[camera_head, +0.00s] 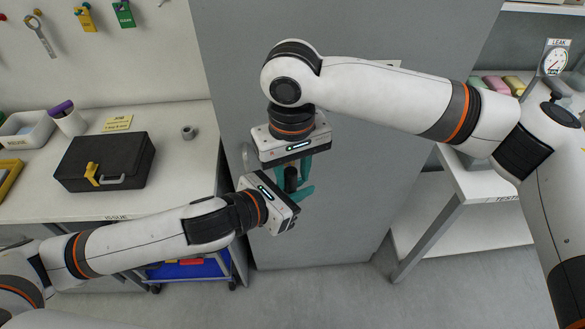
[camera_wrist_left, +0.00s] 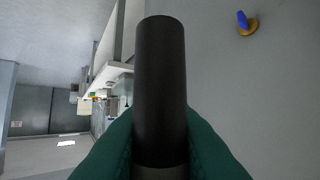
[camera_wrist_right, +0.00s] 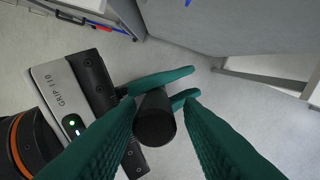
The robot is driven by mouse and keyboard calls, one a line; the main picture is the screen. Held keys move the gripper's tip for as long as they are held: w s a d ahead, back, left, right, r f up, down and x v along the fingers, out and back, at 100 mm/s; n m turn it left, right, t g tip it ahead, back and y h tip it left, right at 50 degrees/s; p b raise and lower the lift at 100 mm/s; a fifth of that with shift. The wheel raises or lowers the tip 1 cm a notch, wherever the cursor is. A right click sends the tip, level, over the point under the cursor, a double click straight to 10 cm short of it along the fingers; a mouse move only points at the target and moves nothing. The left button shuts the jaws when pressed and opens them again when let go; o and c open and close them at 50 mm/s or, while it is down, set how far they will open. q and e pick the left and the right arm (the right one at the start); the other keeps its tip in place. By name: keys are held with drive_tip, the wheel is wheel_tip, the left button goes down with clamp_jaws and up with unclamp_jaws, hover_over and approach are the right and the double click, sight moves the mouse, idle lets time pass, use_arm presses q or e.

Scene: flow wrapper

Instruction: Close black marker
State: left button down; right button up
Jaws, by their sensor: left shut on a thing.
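A black marker (camera_head: 291,178) shows as a short dark cylinder between my two grippers. My left gripper (camera_head: 292,189) is shut on it. In the left wrist view the marker (camera_wrist_left: 161,85) stands up from between the teal fingers, with a greyer part at the bottom. My right gripper (camera_head: 296,166) is over it from above. In the right wrist view its fingers (camera_wrist_right: 160,108) are apart, either side of the marker's round black end (camera_wrist_right: 154,120). A gap shows on the right; contact on the left is unclear. I cannot make out a separate cap.
A grey cabinet-like panel (camera_head: 345,215) stands close behind both grippers. On the left, a white bench (camera_head: 60,205) bears a black case (camera_head: 105,162) and a cup with a purple-topped item (camera_head: 68,120). A white table (camera_head: 500,187) stands at right.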

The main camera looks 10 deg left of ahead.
drive_tip(key=shift+s+a, duration=0.25)
wheel_tip(320, 180, up, 12)
drive_tip(key=shift+w+d, duration=0.2)
idle(0.7)
